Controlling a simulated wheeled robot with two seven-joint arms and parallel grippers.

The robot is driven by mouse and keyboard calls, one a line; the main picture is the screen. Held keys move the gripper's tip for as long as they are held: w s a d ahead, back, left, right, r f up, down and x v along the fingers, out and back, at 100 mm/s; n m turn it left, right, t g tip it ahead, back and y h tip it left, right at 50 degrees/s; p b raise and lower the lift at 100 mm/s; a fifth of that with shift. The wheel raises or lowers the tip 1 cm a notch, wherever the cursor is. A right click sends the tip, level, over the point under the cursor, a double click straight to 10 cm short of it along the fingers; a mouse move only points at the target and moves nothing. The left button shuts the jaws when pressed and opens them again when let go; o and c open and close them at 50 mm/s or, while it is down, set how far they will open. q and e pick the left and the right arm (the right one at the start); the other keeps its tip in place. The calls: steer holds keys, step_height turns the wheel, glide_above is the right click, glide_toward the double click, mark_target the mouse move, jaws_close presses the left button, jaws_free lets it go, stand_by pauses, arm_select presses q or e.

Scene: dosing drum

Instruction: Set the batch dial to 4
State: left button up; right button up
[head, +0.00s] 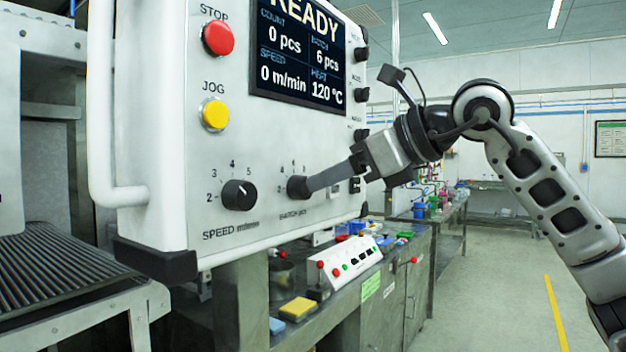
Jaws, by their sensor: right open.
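The batch dial (297,188) is a black knob low on the white control panel, with its small label below it. The numbers above it are small and partly hidden, and I cannot read where its pointer stands. The display (297,50) reads "READY" and shows the batch as 6 pcs. My right gripper (311,183) comes in from the right with its fingers at the dial's right side. It is open; I cannot tell whether the fingers touch or straddle the knob. My left gripper is not in view.
The black speed dial (239,195) sits close to the left of the batch dial. A red STOP button (218,38) and a yellow JOG button (214,114) are above. A white handle (101,120) runs down the panel's left edge. A bench (345,300) stands below.

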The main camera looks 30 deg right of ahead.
mark_target(301, 188)
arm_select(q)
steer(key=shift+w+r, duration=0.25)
arm_select(e)
steer(key=x, duration=0.4)
steer(key=shift+w+a+f, duration=0.1)
steer(key=shift+w+a, duration=0.05)
steer(key=shift+w, duration=0.1)
steer(key=c, duration=1)
steer(key=shift+o, duration=0.2)
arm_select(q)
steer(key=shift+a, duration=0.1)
